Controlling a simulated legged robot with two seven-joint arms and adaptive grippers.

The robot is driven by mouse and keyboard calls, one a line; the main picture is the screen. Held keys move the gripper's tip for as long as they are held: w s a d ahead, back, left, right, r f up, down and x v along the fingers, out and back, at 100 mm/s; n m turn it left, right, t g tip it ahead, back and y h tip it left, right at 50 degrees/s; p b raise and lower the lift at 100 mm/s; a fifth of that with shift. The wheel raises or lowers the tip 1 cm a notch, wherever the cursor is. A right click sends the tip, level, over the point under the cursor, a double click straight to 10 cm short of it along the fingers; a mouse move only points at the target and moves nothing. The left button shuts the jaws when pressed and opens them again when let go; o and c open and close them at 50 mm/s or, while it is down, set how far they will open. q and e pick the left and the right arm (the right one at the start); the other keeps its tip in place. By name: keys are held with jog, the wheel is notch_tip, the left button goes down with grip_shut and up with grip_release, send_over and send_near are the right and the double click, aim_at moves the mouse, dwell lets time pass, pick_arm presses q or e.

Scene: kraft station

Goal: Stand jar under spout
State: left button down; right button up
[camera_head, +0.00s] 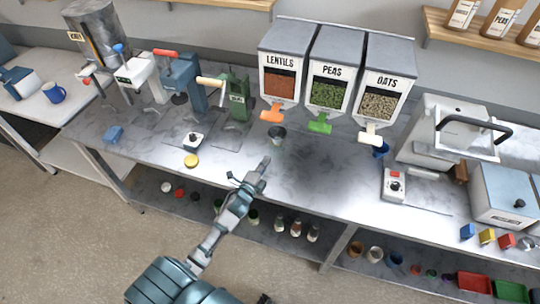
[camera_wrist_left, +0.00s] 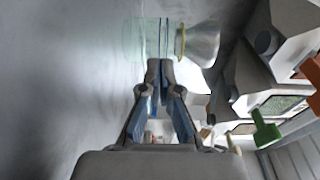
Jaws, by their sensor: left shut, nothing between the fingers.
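A small clear jar (camera_head: 277,142) with a dark-looking mouth stands upright on the grey counter. It is just in front of and below the orange spout (camera_head: 272,114) of the lentils dispenser (camera_head: 284,62). My left gripper (camera_head: 265,162) is shut and empty, low over the counter on the near side of the jar. In the left wrist view the shut fingertips (camera_wrist_left: 160,68) point at a clear greenish glass (camera_wrist_left: 146,39), which appears to be the jar. I cannot tell whether they touch. The orange spout also shows there (camera_wrist_left: 312,82). My right gripper is not in view.
The peas dispenser's green spout (camera_head: 320,124) and the oats dispenser's white spout (camera_head: 370,134) are to the right. A control box (camera_head: 395,185) stands right. Counter between is mostly clear.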

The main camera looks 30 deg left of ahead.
aim_at(273, 151)
pick_arm(q)
jog(key=shift+w+a, duration=0.15)
jog(key=shift+w, duration=1.75)
jog(key=shift+w+a, duration=0.1)
jog(key=shift+w, duration=1.4)
jog(key=shift+s, duration=0.15)
